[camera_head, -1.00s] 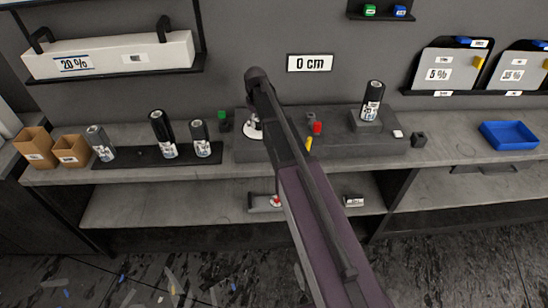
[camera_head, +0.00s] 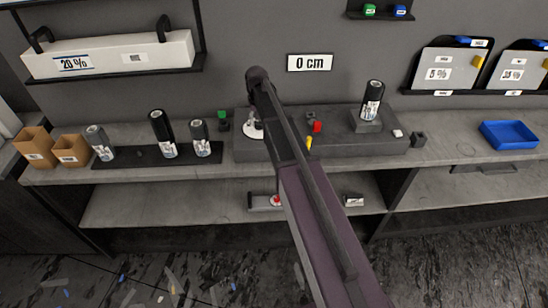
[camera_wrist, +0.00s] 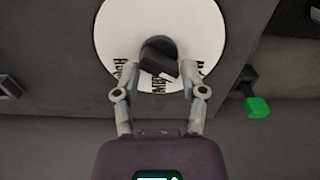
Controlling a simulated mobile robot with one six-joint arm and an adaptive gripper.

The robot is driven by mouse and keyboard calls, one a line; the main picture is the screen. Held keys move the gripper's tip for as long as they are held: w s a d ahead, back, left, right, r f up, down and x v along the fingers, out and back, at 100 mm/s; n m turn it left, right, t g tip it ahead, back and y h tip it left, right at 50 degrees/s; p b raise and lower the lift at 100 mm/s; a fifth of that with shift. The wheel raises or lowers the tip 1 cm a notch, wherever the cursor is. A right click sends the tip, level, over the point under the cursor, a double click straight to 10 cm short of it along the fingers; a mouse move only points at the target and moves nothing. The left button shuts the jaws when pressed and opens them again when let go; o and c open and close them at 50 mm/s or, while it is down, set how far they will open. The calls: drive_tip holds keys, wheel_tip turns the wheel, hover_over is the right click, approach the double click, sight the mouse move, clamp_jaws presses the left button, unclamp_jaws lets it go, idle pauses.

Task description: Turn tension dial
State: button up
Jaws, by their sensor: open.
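The tension dial shows in the wrist view as a round white plate (camera_wrist: 112,35) with black lettering and a dark knob (camera_wrist: 158,52) at its middle. My gripper (camera_wrist: 158,75) is open, with one finger on each side of the knob's near end. I cannot tell whether the fingers touch the knob. In the head view the white dial plate (camera_head: 252,130) stands on the dark grey machine block (camera_head: 365,145), partly hidden by my arm. My gripper is hidden behind my arm there.
A green-tipped part (camera_wrist: 258,107) sits beside the dial. A red button (camera_head: 316,126), a yellow part (camera_head: 308,142) and a black roll (camera_head: 372,100) are on the block. A dark tray (camera_head: 110,161) of rolls is at left, a blue tray (camera_head: 510,134) at right. A sign (camera_head: 310,63) reads 0 cm.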

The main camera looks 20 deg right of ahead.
drive_tip(key=m, duration=0.6)
drive_tip(key=shift+s+d+m, duration=0.1)
drive_tip(key=shift+d+m, duration=0.05)
drive_tip(key=shift+m, duration=0.15)
drive_tip(key=m, duration=0.6)
drive_tip(key=shift+s, duration=0.1)
wheel_tip(320, 180, up, 14)
drive_tip(key=p, duration=1.4)
drive_tip(key=s+a+f+n+b, duration=0.1)
drive_tip(key=s+f+n+b, duration=0.2)
drive_tip(key=s+n, duration=0.4)
drive_tip(key=s+a+f+n+b, duration=0.1)
drive_tip(key=s+f+n+b, duration=0.2)
drive_tip(key=s, duration=1.7)
drive_tip(key=shift+n, duration=2.1)
drive_tip(key=shift+a, duration=0.1)
